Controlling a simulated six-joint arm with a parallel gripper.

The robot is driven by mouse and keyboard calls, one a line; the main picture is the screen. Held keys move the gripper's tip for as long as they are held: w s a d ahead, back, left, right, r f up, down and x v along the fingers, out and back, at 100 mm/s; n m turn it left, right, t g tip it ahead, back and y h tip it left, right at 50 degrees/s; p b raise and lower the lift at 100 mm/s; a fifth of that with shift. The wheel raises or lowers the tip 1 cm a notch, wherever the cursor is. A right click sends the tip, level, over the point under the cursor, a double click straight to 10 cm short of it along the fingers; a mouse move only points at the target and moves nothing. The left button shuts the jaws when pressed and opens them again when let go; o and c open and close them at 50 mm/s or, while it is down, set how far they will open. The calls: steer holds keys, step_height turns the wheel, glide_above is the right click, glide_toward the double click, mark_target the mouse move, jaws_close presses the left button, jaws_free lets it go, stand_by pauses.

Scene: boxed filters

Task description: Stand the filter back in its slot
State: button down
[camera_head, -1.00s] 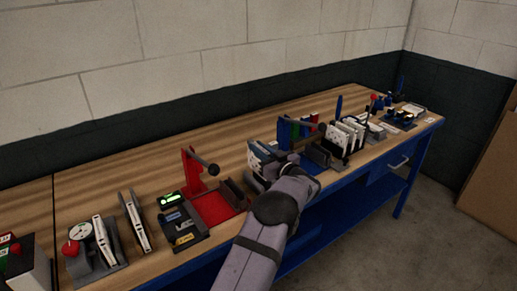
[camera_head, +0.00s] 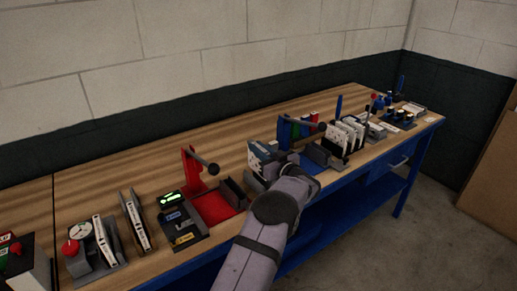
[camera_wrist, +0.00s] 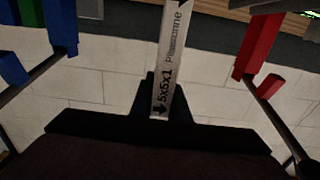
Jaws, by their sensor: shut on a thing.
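In the wrist view a narrow filter edge (camera_wrist: 166,70), printed "5x5x1" with an arrow, runs up from between the dark jaws of my gripper (camera_wrist: 162,100). The jaws are shut on it. In the head view my gripper (camera_head: 279,168) is over the front of the bench, between the red fixture and the blue fixture. A white and blue panel (camera_head: 258,158), which looks like the held filter, shows just left of it. The jaws and the filter's lower part are partly hidden by my arm. I cannot make out the filter's slot.
A red fixture (camera_head: 190,165) with a lever stands left of my gripper, and a blue fixture (camera_head: 284,132) stands behind it. White filters (camera_head: 345,135) stand in a rack to the right. A dark counter box (camera_head: 180,222) is at left. Bare bench top (camera_head: 110,180) lies along the back.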

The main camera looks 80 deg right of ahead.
steer(key=shift+f+b, duration=2.15)
steer(key=shift+f, duration=1.2)
stand_by(0.3)
steer(key=c, duration=1.6)
jaws_free()
steer(key=shift+r+b, duration=0.9)
steer(key=shift+r, duration=4.15)
